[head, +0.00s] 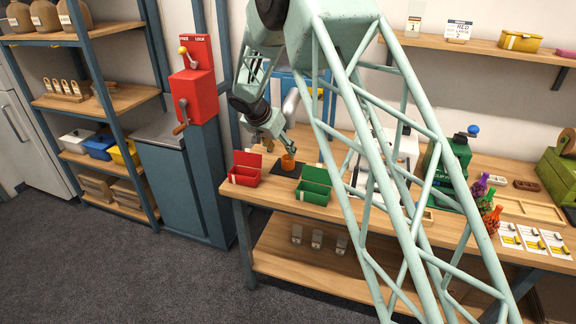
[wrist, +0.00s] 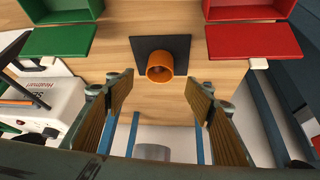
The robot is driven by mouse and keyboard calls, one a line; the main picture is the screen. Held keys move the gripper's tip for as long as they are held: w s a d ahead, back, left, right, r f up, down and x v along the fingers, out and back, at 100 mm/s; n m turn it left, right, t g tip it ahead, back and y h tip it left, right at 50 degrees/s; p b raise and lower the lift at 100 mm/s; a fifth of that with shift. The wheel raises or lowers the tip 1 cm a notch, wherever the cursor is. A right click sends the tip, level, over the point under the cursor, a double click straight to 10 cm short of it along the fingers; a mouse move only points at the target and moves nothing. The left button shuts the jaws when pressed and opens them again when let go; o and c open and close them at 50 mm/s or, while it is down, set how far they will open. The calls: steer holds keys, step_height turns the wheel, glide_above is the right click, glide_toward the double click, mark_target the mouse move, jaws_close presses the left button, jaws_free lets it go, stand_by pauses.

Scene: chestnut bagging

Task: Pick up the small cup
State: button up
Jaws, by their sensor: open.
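The small orange cup (head: 288,163) stands upright on a dark square mat (head: 283,172) on the wooden workbench, between the red box and the green box. In the wrist view the cup (wrist: 160,67) shows on the mat (wrist: 183,46), beyond the fingertips and near the middle. My gripper (wrist: 158,100) is open, with one wooden-faced finger on each side of the picture and nothing between them. In the head view my gripper (head: 277,144) is just above and behind the cup; the cup's inside is dark.
A red box (head: 245,178) and a green box (head: 313,195), both with open lids, stand on the bench beside the mat. A white machine (wrist: 42,95) is at the left in the wrist view. A red crank device (head: 194,88) stands left of the bench.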

glide_toward(288, 160)
steer(key=shift+d+f, duration=0.3)
steer(key=shift+f, duration=0.25)
steer(key=shift+d+f, duration=0.3)
steer(key=shift+f, duration=0.25)
steer(key=shift+b+x, duration=0.7)
steer(key=shift+x, duration=1.85)
steer(key=shift+s, duration=0.1)
steer(key=c, duration=1.3)
